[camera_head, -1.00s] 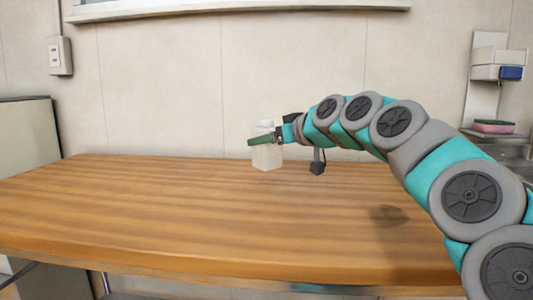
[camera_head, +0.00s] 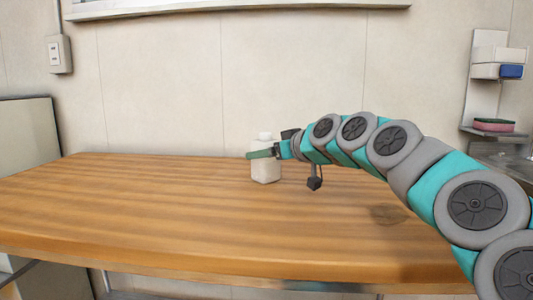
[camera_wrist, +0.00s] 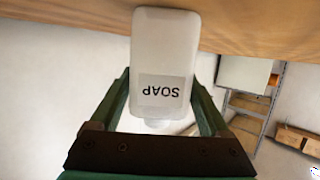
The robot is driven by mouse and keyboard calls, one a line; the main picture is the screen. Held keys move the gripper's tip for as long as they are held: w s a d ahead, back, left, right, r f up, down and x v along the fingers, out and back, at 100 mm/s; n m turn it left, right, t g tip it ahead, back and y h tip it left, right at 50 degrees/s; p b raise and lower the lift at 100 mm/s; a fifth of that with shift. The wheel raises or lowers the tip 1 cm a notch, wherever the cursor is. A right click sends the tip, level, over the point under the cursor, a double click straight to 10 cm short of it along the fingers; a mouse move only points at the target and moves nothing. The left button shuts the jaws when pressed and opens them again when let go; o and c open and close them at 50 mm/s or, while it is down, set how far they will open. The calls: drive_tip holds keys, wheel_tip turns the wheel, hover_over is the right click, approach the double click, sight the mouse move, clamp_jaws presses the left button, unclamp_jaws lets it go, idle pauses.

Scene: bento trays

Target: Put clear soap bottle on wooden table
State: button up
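The clear soap bottle (camera_head: 265,172) is pale and whitish, and it is upright at the far middle of the wooden table (camera_head: 150,205). My gripper (camera_head: 262,154) has its green fingers across the bottle's upper part. In the wrist view the bottle (camera_wrist: 165,55) appears upside down, with its SOAP label facing me. The gripper's fingers (camera_wrist: 160,80) lie along both sides of it and look shut on it. The bottle's base is at or just above the tabletop (camera_wrist: 50,15); I cannot tell whether it touches.
The tabletop around the bottle is clear. A wall stands behind the table. A grey panel (camera_head: 28,140) stands at the left.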

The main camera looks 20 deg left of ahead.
drive_tip(key=shift+o, duration=1.4)
drive_tip(key=shift+r, duration=0.1)
drive_tip(key=shift+d+r, duration=0.1)
drive_tip(key=v, duration=1.1)
drive_tip(key=shift+s+d+b, duration=0.3)
drive_tip(key=shift+b, duration=0.1)
drive_tip(key=shift+r, duration=0.15)
